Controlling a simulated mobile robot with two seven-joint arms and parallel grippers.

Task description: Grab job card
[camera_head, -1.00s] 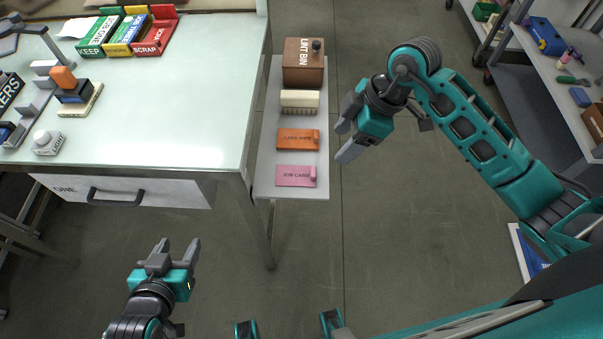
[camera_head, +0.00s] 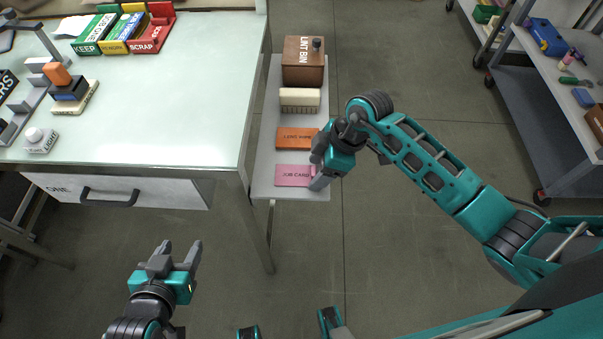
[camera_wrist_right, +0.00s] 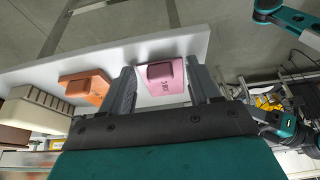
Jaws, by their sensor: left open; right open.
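The pink job card (camera_head: 292,176) lies at the near end of a narrow grey side shelf, with a raised pink tab at its right end. In the head view my right gripper (camera_head: 318,168) is at the card's right end, open, partly covering the tab. I cannot tell whether the fingers touch it. My left gripper (camera_head: 178,252) is open and empty, low in front of the table, away from the card.
On the same shelf (camera_head: 262,150) an orange card (camera_head: 297,138) lies just behind, then a cream brush-like block (camera_head: 300,98) and the brown lint bin (camera_head: 303,62). The glass-topped table (camera_head: 180,90) stands to the left. Open floor is to the right.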

